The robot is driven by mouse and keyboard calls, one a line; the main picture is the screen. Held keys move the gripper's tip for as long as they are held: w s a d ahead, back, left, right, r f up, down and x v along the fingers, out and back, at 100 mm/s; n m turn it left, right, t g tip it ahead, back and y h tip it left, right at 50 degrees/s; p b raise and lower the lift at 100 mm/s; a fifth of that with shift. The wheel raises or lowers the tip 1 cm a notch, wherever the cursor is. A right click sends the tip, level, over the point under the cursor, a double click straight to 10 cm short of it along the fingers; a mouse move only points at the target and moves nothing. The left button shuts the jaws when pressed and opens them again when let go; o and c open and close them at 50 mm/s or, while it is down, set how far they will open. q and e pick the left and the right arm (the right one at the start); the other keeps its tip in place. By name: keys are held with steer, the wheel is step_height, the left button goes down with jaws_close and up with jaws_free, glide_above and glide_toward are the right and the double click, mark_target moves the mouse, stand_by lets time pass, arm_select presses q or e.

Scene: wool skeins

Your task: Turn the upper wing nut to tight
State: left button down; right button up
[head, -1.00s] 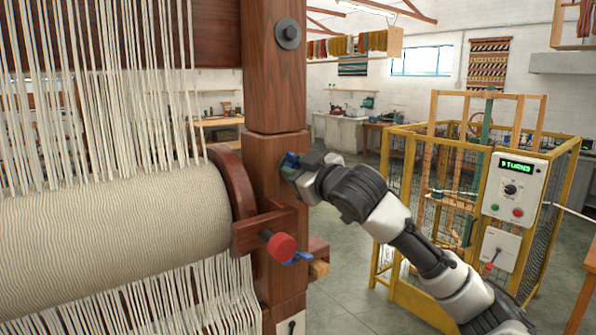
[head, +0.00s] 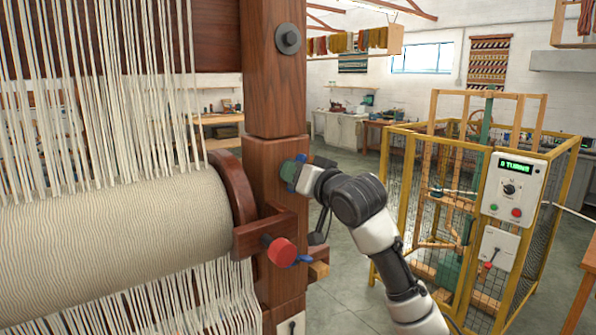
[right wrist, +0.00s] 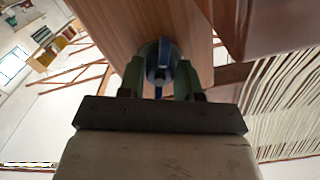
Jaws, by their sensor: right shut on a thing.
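The upper wing nut (right wrist: 164,50) is blue and sits on a round metal washer on the face of the wooden loom post (head: 276,210). In the right wrist view one blue wing points up and the other down, between my green fingers. My right gripper (head: 291,172) is shut on this wing nut, and it also shows in the right wrist view (right wrist: 160,82). In the head view the gripper mostly hides the nut. A lower blue wing nut (head: 301,260) shows beside a red knob (head: 282,251). My left gripper is out of view.
The cream warp beam (head: 110,235) and hanging warp threads (head: 100,90) fill the left. A yellow mesh cage (head: 408,190) with a control box (head: 514,187) stands at the right. Open grey floor (head: 340,285) lies between post and cage.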

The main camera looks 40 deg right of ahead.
steer(key=shift+m, duration=0.6)
steer(key=o, duration=0.9)
steer(key=shift+o, duration=0.2)
steer(key=s+a+b, duration=0.1)
steer(key=s+b, duration=0.3)
steer(key=s, duration=0.6)
steer(key=shift+s, duration=0.4)
steer(key=shift+a+f, duration=0.1)
